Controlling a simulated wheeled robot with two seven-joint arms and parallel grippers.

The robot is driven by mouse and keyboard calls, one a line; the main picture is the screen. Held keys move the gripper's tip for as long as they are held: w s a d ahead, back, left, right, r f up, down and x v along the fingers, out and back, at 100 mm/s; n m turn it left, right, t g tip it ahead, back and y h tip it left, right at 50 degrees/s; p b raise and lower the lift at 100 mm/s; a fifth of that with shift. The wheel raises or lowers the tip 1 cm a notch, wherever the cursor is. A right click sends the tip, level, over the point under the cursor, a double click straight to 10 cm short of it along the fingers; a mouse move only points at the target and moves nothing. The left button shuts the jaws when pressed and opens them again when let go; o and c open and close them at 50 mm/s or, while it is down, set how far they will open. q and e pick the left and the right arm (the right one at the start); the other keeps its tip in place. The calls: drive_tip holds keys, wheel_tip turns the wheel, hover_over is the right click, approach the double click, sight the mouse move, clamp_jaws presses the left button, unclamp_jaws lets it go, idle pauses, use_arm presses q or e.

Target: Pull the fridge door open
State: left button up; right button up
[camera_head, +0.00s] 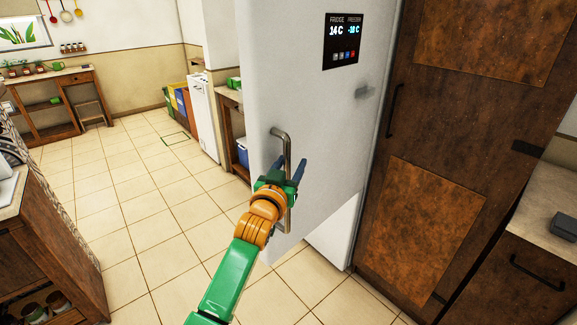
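The fridge door (310,110) is a tall pale grey panel in the middle of the head view, with a dark display near its top. Its metal bar handle (287,148) stands upright near the door's left edge. My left gripper (290,164), with dark blue fingers, is at the handle's lower half. The fingers are spread, one on each side of the bar, with gaps visible; the gripper partly hides the handle. A white lower panel (335,225) shows below the door's slanting bottom edge. My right gripper is not in view.
A brown wooden cabinet (445,130) stands right of the fridge. A counter (545,205) is at the far right, and a wooden unit (50,240) at the left. The tiled floor (130,205) left of the door is clear.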

use_arm(q)
drive_tip(key=shift+s+a+f, duration=0.15)
drive_tip(key=shift+s+a, duration=0.2)
drive_tip(key=shift+s, duration=0.05)
drive_tip(key=v, duration=0.6)
drive_tip(key=shift+s+d, duration=0.2)
